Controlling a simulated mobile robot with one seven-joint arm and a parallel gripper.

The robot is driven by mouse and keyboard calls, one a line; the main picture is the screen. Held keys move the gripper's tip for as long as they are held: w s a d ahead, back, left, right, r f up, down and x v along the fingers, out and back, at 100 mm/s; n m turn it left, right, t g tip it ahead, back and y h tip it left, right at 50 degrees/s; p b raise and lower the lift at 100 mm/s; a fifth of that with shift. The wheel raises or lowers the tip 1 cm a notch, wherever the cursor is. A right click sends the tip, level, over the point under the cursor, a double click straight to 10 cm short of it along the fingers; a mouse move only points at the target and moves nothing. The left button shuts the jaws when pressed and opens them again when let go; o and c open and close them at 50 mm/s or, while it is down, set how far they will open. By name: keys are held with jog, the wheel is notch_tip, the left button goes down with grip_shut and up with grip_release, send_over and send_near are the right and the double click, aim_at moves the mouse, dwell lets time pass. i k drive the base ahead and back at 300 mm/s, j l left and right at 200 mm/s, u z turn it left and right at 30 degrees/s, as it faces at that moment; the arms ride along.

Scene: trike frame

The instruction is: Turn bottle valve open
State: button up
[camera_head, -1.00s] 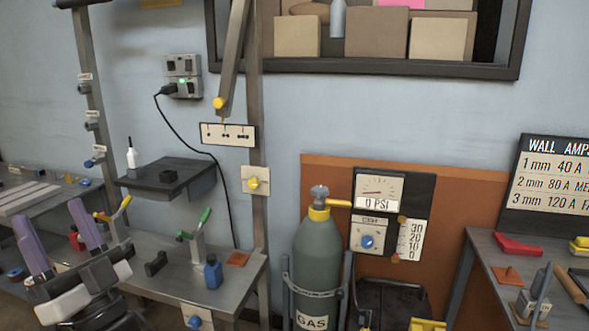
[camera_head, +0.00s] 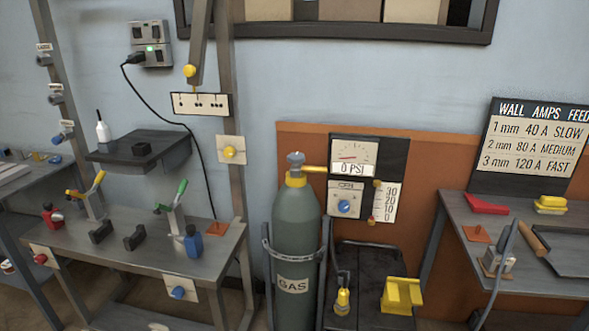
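The green gas bottle (camera_head: 295,235) stands upright near the middle, labelled GAS and strapped to a stand. Its grey valve knob (camera_head: 295,159) sits on top, above a yellow collar (camera_head: 296,179). A yellow outlet runs right from the valve to the gauge panel. The pressure gauge (camera_head: 354,155) reads 0 PSI. Below it is a blue regulator knob (camera_head: 344,206). My gripper is not in view. Nothing touches the valve.
A metal workbench (camera_head: 120,250) with clamps and small blocks stands at left. A dark shelf (camera_head: 138,152) juts from the wall above it. A dark cart (camera_head: 370,265) with a yellow block stands right of the bottle. Another bench (camera_head: 520,268) is at far right.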

aim_at(294, 158)
jog(key=i+l, duration=0.2)
jog(key=i, duration=0.2)
jog(key=i+l, duration=0.2)
jog(key=i, duration=0.15)
jog(key=i+l+u, duration=0.1)
jog(key=i, duration=0.3)
jog(key=l, duration=0.1)
